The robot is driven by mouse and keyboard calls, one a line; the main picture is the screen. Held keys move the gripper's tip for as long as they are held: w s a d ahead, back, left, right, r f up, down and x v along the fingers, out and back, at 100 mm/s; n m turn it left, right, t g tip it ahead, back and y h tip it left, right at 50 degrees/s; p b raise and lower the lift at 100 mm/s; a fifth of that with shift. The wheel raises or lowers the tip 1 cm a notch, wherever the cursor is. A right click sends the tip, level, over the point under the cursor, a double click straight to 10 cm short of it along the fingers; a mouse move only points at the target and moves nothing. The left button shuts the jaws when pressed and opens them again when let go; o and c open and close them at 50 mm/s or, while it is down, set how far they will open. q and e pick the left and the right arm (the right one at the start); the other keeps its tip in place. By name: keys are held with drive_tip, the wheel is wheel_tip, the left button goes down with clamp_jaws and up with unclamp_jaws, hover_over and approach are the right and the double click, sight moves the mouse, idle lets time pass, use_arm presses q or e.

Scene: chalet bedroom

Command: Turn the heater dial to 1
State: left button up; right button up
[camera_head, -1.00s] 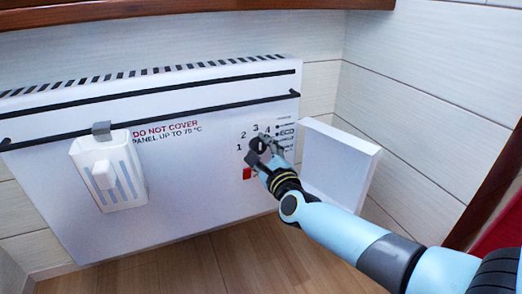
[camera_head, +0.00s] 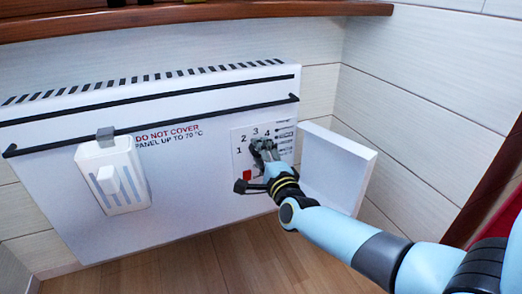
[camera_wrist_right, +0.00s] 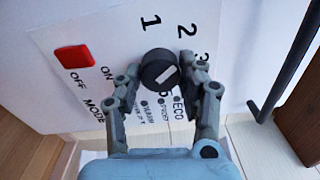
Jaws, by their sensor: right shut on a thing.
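The heater (camera_head: 190,180) is a white wall panel with black rails. Its control plate carries the numbers 1 to 4 and a red switch (camera_head: 247,175). In the right wrist view the black round dial (camera_wrist_right: 160,69) has a short white mark, slanting toward the upper right, roughly the side of the 2 and 3. My right gripper (camera_wrist_right: 161,66) is shut on the dial, one finger on each side. In the head view this gripper (camera_head: 260,147) covers most of the dial. My left gripper is not in view.
An open white flap (camera_head: 337,170) stands out from the panel's right side, close beside my right forearm. A white holder (camera_head: 132,188) hangs from the rail at the left. A wooden shelf (camera_head: 200,13) runs above. The wooden floor (camera_head: 215,265) below is clear.

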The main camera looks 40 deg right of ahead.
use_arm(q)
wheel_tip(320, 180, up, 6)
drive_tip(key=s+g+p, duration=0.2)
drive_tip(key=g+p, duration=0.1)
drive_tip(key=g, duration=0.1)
use_arm(e)
drive_tip(key=shift+n, duration=5.5)
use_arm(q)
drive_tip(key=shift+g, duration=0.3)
use_arm(e)
drive_tip(key=shift+y, duration=0.3)
drive_tip(key=o, duration=1.2)
drive_tip(key=v, duration=1.2)
drive_tip(key=shift+f, duration=0.2)
drive_tip(key=shift+s, duration=0.1)
